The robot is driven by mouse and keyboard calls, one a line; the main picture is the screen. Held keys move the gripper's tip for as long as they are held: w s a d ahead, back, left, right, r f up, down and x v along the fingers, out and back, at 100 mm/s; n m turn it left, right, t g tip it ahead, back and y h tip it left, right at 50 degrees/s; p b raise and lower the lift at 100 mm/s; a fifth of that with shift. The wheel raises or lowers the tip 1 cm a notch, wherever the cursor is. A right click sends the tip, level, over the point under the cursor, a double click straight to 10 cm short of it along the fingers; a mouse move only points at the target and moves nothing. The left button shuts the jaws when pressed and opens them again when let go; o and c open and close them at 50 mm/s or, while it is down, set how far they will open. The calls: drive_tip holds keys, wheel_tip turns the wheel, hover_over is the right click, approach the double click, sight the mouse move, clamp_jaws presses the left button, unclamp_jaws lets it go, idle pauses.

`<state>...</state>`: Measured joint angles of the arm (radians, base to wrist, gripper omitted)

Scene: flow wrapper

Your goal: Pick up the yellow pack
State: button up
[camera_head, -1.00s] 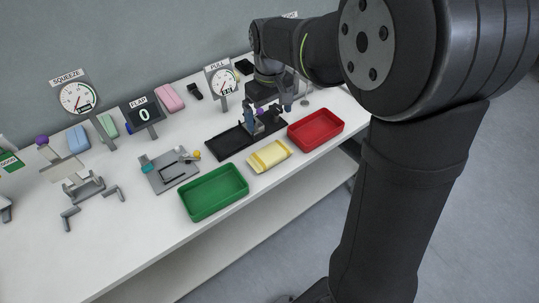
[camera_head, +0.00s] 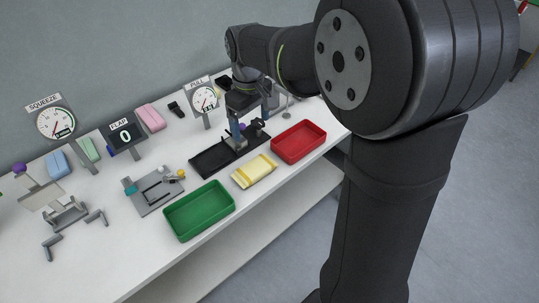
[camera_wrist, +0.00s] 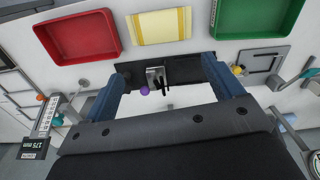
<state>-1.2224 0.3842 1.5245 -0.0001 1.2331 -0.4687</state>
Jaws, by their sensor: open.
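The yellow pack (camera_head: 253,171) is a flat, pale pack with darker yellow bands. It lies on the white table between the red and green trays, in front of the black fixture. In the wrist view the pack (camera_wrist: 160,26) is at the top middle, beyond my fingertips. My gripper (camera_head: 250,126) is above the black fixture, behind the pack and apart from it. In the wrist view my gripper (camera_wrist: 167,78) has its two blue fingers wide apart with nothing held between them.
The red tray (camera_head: 299,155) and green tray (camera_head: 200,226) flank the pack. The black fixture (camera_head: 212,160), with a metal bracket and purple knob (camera_wrist: 145,91), lies under my gripper. A grey plate fixture (camera_head: 150,199) is at left. The pull gauge (camera_head: 205,98) stands behind.

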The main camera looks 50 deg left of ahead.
sight(256, 166)
drive_tip(key=f+n, duration=0.5)
drive_tip(key=f, duration=0.1)
drive_tip(key=f+n, duration=1.1)
drive_tip(key=shift+w+d+f+n, duration=0.1)
drive_tip(key=shift+w+f+n, duration=0.2)
drive_tip(key=shift+f, duration=0.1)
drive_tip(key=shift+c, duration=0.3)
drive_tip(key=c, duration=1)
